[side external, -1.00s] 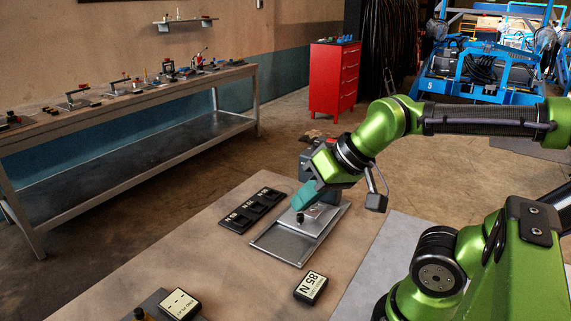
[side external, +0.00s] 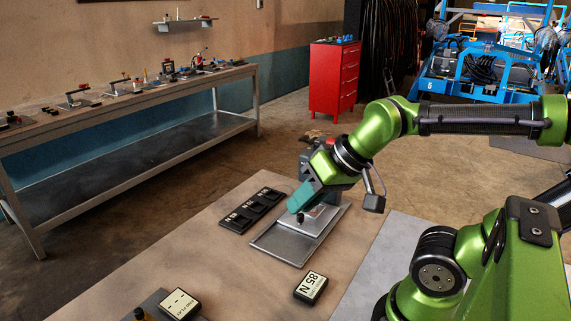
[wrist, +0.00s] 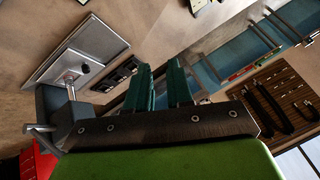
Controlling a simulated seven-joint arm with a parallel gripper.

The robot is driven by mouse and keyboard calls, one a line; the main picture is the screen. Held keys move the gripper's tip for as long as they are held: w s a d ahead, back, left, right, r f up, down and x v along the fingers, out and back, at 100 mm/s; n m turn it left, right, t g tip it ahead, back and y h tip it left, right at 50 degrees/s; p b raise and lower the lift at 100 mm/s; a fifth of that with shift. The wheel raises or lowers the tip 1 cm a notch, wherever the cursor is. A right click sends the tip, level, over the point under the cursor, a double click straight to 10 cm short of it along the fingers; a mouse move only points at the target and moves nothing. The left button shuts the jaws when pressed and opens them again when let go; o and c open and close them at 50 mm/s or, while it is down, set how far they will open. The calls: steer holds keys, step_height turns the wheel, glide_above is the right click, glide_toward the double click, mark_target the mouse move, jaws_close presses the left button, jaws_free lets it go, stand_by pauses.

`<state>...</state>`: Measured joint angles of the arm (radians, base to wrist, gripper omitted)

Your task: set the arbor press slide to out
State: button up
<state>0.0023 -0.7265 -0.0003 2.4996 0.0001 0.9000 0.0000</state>
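The arbor press stands on the table, with a flat grey metal base (side external: 283,243) and a grey body partly hidden behind my gripper in the side view. A small black knob (side external: 300,217) stands on the plate; it also shows in the wrist view (wrist: 84,68). The press body (wrist: 55,102) with a lever is at the left of the wrist view. My gripper (side external: 297,208) has teal fingers pointing down, close to the knob in the side view. In the wrist view my gripper (wrist: 160,75) has its fingers apart with nothing between them, and the knob lies left of them.
A black labelled panel (side external: 252,209) lies left of the press. An "85 N" display (side external: 311,288) and another display (side external: 180,304) lie nearer. The table between them is clear. A long workbench (side external: 130,98) and a red cabinet (side external: 334,78) stand farther back.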

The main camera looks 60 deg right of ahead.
steer(key=o, duration=0.4)
steer(key=w+d+g, duration=0.1)
steer(key=w, duration=0.1)
steer(key=w+d+f+n+g, duration=0.1)
steer(key=w, duration=0.1)
steer(key=w+d+f+g+h, duration=0.1)
steer(key=w, duration=0.2)
steer(key=shift+d+f+n, duration=0.15)
steer(key=shift+d+n, duration=0.15)
steer(key=shift+d, duration=0.05)
steer(key=w+d+f+n+g+h, duration=0.35)
steer(key=w+d+n+g, duration=0.2)
steer(key=w+d, duration=0.25)
steer(key=n+g, duration=0.2)
steer(key=n, duration=0.4)
glide_toward(300, 215)
steer(key=shift+h, duration=0.35)
steer(key=x, duration=0.8)
steer(key=shift+s+a+f, duration=0.1)
steer(key=shift+f, duration=0.3)
steer(key=shift+c, duration=0.2)
jaws_close()
